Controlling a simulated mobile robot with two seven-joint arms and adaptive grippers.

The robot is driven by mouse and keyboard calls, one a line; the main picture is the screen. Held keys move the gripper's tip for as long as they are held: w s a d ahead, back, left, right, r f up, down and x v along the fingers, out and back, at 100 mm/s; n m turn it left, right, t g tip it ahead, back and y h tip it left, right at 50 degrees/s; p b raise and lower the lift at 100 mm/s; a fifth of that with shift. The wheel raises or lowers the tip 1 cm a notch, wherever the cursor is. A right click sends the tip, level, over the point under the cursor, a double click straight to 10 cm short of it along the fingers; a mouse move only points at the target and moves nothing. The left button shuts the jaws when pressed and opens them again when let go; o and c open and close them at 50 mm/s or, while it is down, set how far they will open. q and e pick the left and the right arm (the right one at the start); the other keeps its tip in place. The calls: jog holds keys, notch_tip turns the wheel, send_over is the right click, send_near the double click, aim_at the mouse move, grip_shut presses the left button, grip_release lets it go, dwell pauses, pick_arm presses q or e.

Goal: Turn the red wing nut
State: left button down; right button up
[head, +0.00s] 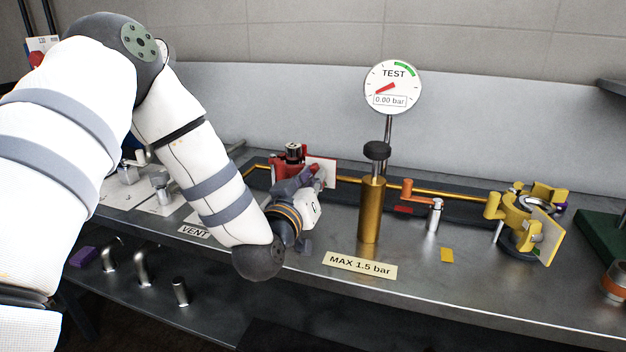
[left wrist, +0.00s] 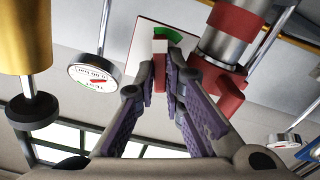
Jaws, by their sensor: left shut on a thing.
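The red wing nut (left wrist: 160,72) shows in the left wrist view as a narrow red piece between the fingertips, in front of a white plate (left wrist: 145,36) with a green mark. My left gripper (left wrist: 166,62) is shut on it. In the head view my left gripper (head: 313,177) reaches to the red clamp (head: 292,158) on the bench, and its fingers mostly hide the nut there. The red clamp body also shows to the right of the fingers in the left wrist view (left wrist: 235,22). My right gripper is not in view.
A brass hand pump (head: 371,212) with a black knob stands right of my gripper. Behind it is a TEST gauge (head: 393,87) reading 0.00 bar. An orange-handled valve (head: 420,196) and a yellow clamp (head: 520,222) stand farther right.

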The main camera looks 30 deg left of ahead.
pick_arm(q)
jog(key=shift+w+f+n+b, duration=0.1)
jog(key=shift+n+b, duration=0.3)
jog(key=shift+n, duration=4.65)
jog(key=shift+s+f+n+b, duration=0.15)
jog(key=shift+n+b, duration=0.25)
jog(key=shift+n, duration=4.7)
jog(key=shift+w+f+n+b, duration=0.15)
jog(key=shift+n+b, duration=0.25)
jog(key=shift+n, duration=4.65)
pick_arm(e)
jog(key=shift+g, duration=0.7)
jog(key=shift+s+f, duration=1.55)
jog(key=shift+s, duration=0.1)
pick_arm(q)
jog(key=shift+r, duration=0.15)
jog(key=c, duration=1.7)
grip_release()
